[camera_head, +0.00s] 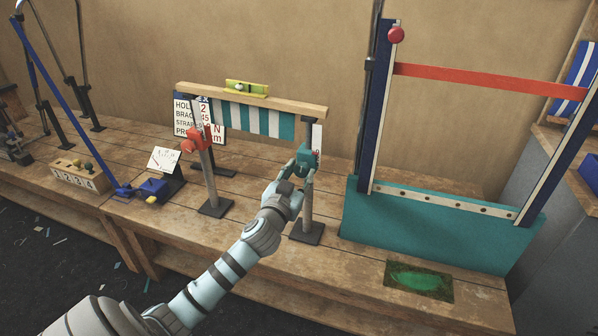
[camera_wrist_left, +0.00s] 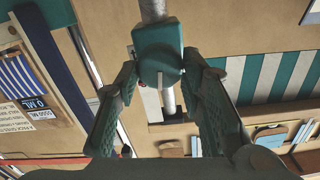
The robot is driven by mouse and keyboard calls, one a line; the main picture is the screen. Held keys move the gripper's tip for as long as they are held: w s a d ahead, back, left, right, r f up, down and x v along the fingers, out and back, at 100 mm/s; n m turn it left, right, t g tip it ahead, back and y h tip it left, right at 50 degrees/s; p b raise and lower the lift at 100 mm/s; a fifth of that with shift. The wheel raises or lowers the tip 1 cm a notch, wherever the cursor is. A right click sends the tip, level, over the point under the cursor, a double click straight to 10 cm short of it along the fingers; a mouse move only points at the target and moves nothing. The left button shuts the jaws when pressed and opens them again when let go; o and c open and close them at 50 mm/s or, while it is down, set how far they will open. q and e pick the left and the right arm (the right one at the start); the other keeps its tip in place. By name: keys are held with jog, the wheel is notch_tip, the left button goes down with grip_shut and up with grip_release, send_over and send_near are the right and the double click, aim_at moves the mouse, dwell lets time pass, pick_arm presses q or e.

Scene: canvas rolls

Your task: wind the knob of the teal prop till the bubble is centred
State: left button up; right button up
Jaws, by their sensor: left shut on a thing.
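The teal prop (camera_head: 307,160) is a grey post on a dark square foot with a teal knob housing, under the right end of a wooden beam (camera_head: 290,103). A yellow-green level (camera_head: 247,88) lies on the beam, which slopes down to the right. A pale spot, apparently the bubble, shows left of the vial's middle. My left gripper (camera_head: 301,169) is shut on the teal knob (camera_wrist_left: 160,66), with a finger on either side in the left wrist view. A red-headed prop (camera_head: 196,140) stands under the beam's left part. My right gripper is not in view.
A teal and white striped cloth (camera_head: 252,119) hangs below the beam, with a lettered board (camera_head: 186,118) behind. A tall blue frame with a teal panel (camera_head: 430,235) stands to the right. A green patch (camera_head: 418,281) lies at the front of the bench.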

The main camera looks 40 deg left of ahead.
pick_arm(q)
jog(key=shift+r+m, duration=0.1)
jog(key=shift+m, duration=0.3)
jog(key=m+p, duration=0.2)
jog(key=m, duration=0.1)
jog(key=shift+d+m, duration=0.1)
jog(key=shift+m, duration=0.2)
jog(key=m+p, duration=0.1)
jog(key=m, duration=0.2)
jog(key=shift+m+p, duration=0.3)
jog(key=shift+p, duration=0.1)
jog(key=m, duration=0.2)
jog(key=m+p, duration=0.1)
jog(key=m, duration=0.1)
jog(key=shift+d+f+m, duration=0.1)
jog(key=shift+f+m, duration=0.1)
jog(key=shift+m, duration=0.1)
jog(key=m+p, duration=0.1)
jog(key=m, duration=0.3)
jog(key=shift+p, duration=0.35)
jog(key=m, duration=0.3)
jog(key=shift+f+p, duration=0.15)
jog(key=shift+p, duration=0.2)
jog(key=shift+m, duration=0.7)
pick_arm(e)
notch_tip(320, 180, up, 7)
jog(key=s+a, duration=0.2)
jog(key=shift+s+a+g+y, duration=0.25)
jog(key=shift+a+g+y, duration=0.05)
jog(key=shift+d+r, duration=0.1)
